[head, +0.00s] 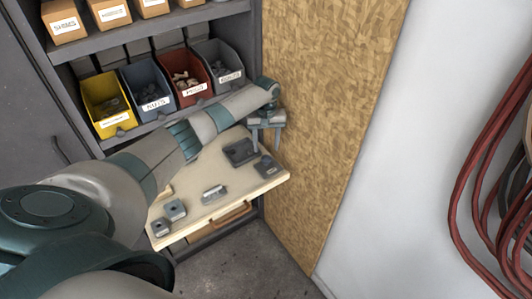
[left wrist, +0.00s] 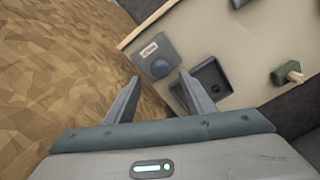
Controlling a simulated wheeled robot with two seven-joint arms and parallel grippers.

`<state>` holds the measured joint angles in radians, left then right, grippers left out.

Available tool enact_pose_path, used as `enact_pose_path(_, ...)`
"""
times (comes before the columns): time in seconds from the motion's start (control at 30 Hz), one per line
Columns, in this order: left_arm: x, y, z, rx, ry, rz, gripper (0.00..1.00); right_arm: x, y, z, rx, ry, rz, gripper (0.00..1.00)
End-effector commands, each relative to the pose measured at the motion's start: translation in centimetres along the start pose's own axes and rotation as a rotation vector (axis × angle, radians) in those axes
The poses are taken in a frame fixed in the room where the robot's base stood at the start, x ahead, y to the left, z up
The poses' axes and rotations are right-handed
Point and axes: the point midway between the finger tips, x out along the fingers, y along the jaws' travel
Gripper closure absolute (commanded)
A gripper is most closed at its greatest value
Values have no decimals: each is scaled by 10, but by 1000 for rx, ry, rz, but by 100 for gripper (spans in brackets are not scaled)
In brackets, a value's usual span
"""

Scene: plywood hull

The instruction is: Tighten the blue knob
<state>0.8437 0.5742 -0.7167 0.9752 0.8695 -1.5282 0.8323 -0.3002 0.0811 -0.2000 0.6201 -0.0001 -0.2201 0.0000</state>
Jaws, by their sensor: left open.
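The blue knob (left wrist: 160,68) is a small round dark-blue disc on a grey plate (left wrist: 150,50) with a white label, near the board's edge. In the head view the same plate (head: 268,168) lies at the right end of the pale wooden board (head: 235,198); the knob is hard to make out there. My left gripper (head: 266,150) points down above that end, open and empty. In the left wrist view its two fingertips (left wrist: 160,78) lie on either side of the knob in the picture; I see no contact. My right gripper is not in view.
A dark square tray (head: 240,152) lies beside the plate. Grey fixtures (head: 214,194) sit farther left on the board. Yellow, blue, red and grey bins (head: 108,105) stand on the shelf behind. A chipboard panel (head: 325,120) rises close on the right.

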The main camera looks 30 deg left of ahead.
Motion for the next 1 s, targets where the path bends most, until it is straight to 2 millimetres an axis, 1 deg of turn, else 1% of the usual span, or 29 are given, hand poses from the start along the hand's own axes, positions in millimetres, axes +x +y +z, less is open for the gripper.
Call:
enact_pose_path(0.1, 21, 0, 1, -1, -3, -2, 51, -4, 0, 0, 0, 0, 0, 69)
enact_pose_path(0.2, 35, 0, 0, -2, -1, -1, 51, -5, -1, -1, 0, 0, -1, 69)
enact_pose_path(0.4, 54, 0, 0, -1, -1, -1, 51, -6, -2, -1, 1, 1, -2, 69)
enact_pose_path(0.6, 59, 0, -1, -1, 1, 0, 51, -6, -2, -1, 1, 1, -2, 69)
enact_pose_path(0.83, 59, 0, 0, 0, 1, 0, 51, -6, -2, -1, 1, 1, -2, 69)
enact_pose_path(0.87, 59, 0, 0, 0, 1, 0, 53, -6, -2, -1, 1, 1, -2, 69)
enact_pose_path(0.9, 59, 0, 0, 0, 1, 0, 63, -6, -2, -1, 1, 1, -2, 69)
enact_pose_path(0.97, 59, 0, 0, 0, 1, 0, 77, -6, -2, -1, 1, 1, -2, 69)
enact_pose_path(1.0, 59, 0, 0, 0, 1, 0, 87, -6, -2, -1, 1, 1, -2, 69)
